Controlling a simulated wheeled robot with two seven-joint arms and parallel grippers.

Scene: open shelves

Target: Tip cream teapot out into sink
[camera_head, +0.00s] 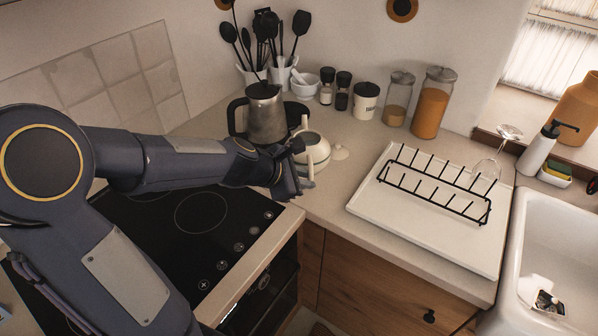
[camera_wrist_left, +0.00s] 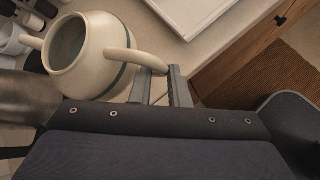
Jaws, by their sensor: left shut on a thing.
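The cream teapot (camera_head: 317,150) stands on the counter right of the hob, partly behind my left gripper. The white sink (camera_head: 513,262) is at the far right, with a small dark and white item inside. My right gripper is out of view.
A white tray (camera_head: 368,200) with a black rack (camera_head: 435,190) lies between teapot and sink. A wine glass (camera_head: 487,168) stands at the rack's right end. A metal kettle (camera_head: 265,118) is close behind the teapot. Jars (camera_head: 432,103) line the wall. A soap bottle (camera_head: 538,148) stands behind the sink.

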